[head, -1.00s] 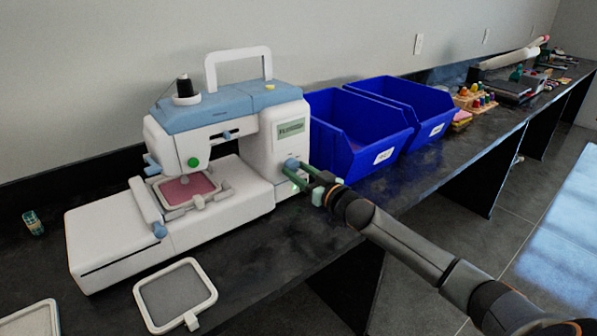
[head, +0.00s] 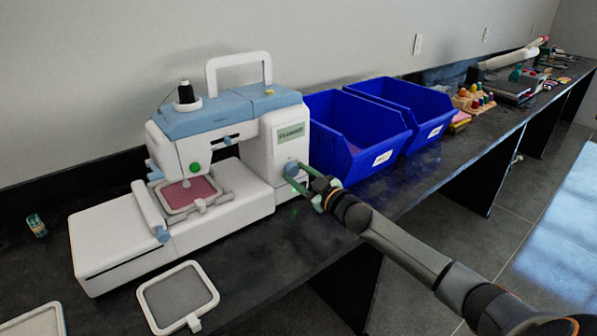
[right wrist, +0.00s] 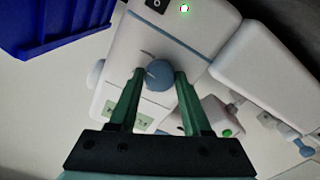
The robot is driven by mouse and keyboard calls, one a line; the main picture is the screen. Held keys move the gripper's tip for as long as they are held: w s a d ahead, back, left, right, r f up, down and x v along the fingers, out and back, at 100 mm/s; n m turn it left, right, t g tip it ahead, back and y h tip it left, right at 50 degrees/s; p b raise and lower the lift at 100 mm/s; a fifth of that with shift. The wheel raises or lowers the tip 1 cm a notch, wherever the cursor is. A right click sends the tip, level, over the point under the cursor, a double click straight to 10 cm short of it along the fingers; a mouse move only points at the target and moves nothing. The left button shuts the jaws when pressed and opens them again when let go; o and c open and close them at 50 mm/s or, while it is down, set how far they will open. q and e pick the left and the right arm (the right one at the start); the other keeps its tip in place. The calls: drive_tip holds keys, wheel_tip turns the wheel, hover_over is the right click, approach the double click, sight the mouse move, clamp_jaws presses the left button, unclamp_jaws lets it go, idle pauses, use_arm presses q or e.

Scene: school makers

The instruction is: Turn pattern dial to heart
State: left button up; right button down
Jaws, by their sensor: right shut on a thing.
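The white and blue embroidery machine (head: 288,120) stands on the dark counter. Its round blue pattern dial (head: 291,168) is on the front of the right column, below a small greenish display (head: 291,133) whose text is too small to read surely. My right gripper (head: 298,177) is at the dial, with its green fingers on either side. In the right wrist view the blue dial (right wrist: 158,76) sits between the two fingertips (right wrist: 160,73), with a small pale mark on it. The gripper is shut on the dial. My left gripper is not in view.
Two blue bins (head: 356,137) stand close right of the machine, near my right arm. A loose embroidery hoop (head: 178,299) lies in front of it. A hoop with pink fabric (head: 188,192) is under the needle. A thread spool (head: 186,92) stands on top.

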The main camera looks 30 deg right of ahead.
drive_tip(key=n, duration=0.2)
drive_tip(key=shift+r+n+p, duration=0.1)
drive_tip(key=shift+n+p, duration=0.2)
drive_tip(key=shift+n, duration=0.9)
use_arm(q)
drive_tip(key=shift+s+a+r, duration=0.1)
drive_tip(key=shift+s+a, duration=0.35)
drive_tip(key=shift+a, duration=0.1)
use_arm(e)
drive_tip(key=shift+n, duration=1.3)
drive_tip(key=shift+c, duration=1.8)
unclamp_jaws()
